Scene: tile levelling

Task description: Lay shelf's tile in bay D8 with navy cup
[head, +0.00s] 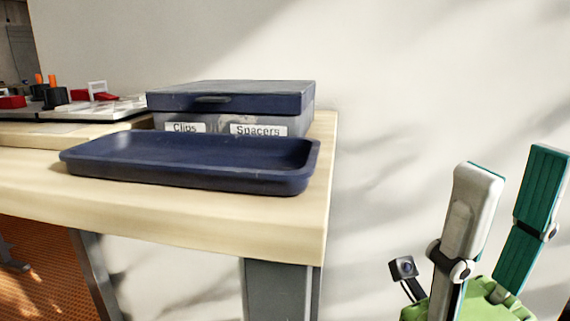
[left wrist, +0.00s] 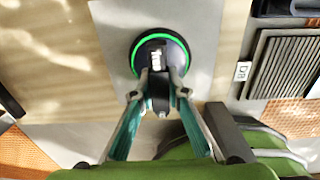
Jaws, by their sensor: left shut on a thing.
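In the left wrist view, a round dark suction cup (left wrist: 146,62) with a bright green ring and a white label sits on a plain grey tile (left wrist: 204,35). My left gripper (left wrist: 159,95) is shut on the cup's handle, which its fingers partly hide. I cannot tell whether the tile rests on something or hangs from the cup. A small label (left wrist: 243,71), seemingly D8, shows right of the tile. In the head view, my right gripper (head: 513,165) is open and empty, right of the table. My left gripper is outside the head view.
A navy tray (head: 190,178) lies on the wooden table (head: 200,218) near its right end. Behind it stands a lidded box (head: 230,100) labelled Clips and Spacers. Red and black items (head: 55,97) are at the far left. A ridged grey panel (left wrist: 285,62) shows right of the label.

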